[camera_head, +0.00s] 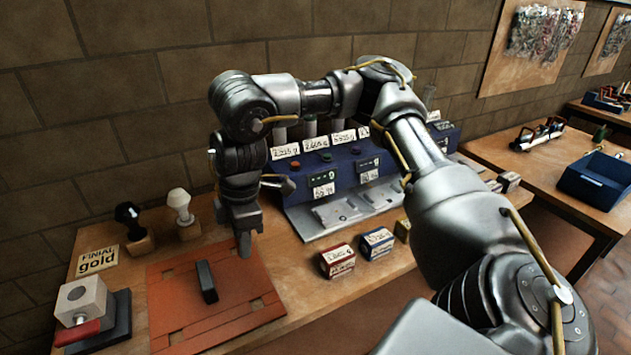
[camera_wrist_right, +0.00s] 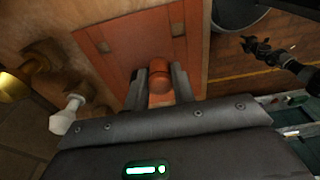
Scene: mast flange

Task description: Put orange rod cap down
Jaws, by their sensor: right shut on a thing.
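My right gripper (camera_head: 245,245) points down over the back right edge of the orange-red mat (camera_head: 162,322). In the right wrist view, its two fingers (camera_wrist_right: 161,85) are shut on the orange rod cap (camera_wrist_right: 161,76), a short rounded orange piece. The mat (camera_wrist_right: 112,38) shows beyond it there. The cap is hidden in the head view. I cannot tell whether the cap touches anything below. My left gripper is not in view.
A dark bar (camera_head: 206,281) lies on the mat. Dark (camera_head: 127,213) and white (camera_head: 180,203) finials stand on wooden blocks behind. A vise-like block (camera_head: 82,303) is at left. Small boxes (camera_head: 338,260) and blue scales (camera_head: 330,170) are at right.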

